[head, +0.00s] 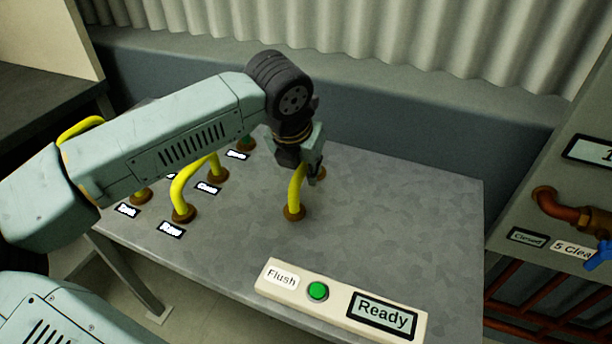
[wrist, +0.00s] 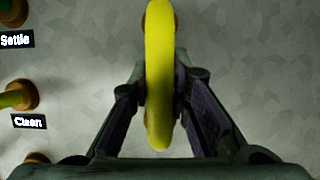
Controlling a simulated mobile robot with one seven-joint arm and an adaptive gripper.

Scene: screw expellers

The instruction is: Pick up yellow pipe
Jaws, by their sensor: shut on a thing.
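A yellow pipe (head: 297,187) with brown ends stands on the grey metal table, right of the labelled pipe spots. In the head view one brown end (head: 294,212) rests at the table surface and the other shows just right of my gripper. My gripper (head: 314,165) is over the pipe from above, and its fingers hide part of it. In the wrist view the yellow pipe (wrist: 159,75) runs lengthwise between the two fingers (wrist: 160,105), which are shut on it. Whether the pipe is lifted at all, I cannot tell.
Another yellow pipe (head: 186,182) joins sockets by small labels on the left. More yellow piping (head: 80,128) shows behind my arm. A panel with a green button (head: 318,291) and a "Ready" display (head: 383,314) lies at the front. The table's right side is clear.

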